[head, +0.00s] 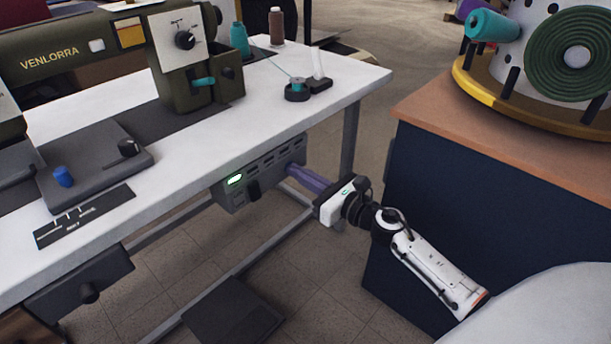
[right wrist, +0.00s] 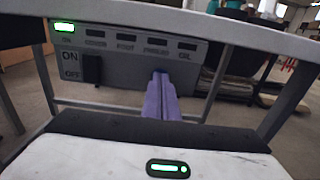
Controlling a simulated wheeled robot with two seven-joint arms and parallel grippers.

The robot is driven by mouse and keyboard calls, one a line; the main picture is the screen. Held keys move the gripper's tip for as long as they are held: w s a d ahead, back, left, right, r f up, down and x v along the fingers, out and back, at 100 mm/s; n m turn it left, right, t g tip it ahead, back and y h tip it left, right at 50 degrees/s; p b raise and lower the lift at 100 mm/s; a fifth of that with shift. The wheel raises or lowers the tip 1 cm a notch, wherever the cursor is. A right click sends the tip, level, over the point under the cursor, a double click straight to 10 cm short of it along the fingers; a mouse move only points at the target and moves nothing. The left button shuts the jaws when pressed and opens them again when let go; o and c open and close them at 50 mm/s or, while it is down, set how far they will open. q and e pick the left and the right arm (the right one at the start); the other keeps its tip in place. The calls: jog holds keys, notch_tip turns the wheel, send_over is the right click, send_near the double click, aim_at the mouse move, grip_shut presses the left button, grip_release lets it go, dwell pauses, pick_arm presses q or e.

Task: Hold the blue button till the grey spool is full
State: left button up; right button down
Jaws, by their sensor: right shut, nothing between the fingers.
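My right gripper (head: 292,171) is shut and empty, its purple-covered fingers pointing at the front of the grey control box under the table. In the right wrist view, the fingertips (right wrist: 160,76) meet the box front below the row of labels. A small dark blue patch shows there, perhaps a blue button, mostly hidden by the fingers; I cannot tell how far it is pressed. A dark grey spool (head: 297,94) with some teal thread stands on the tabletop near the right end; how full it is cannot be told. My left gripper is out of view.
The control box (head: 235,197) has a lit green lamp (right wrist: 64,27) and a black ON/OFF switch (right wrist: 92,69). A teal thread cone (head: 239,40) stands behind. A navy cabinet (head: 440,220) is right of my arm.

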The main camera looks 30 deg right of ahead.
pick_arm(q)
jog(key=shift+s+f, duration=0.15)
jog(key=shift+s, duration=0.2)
pick_arm(e)
jog(key=shift+w+a+r, duration=0.2)
jog(key=shift+a+r, duration=0.05)
jog(key=shift+a, duration=0.05)
dwell(3.3)
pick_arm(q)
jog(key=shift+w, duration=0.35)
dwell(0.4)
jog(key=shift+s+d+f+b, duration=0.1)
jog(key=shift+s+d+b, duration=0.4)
pick_arm(e)
jog(key=v, duration=1.4)
jog(key=shift+s+d+f, duration=0.2)
jog(key=shift+d+f, duration=0.1)
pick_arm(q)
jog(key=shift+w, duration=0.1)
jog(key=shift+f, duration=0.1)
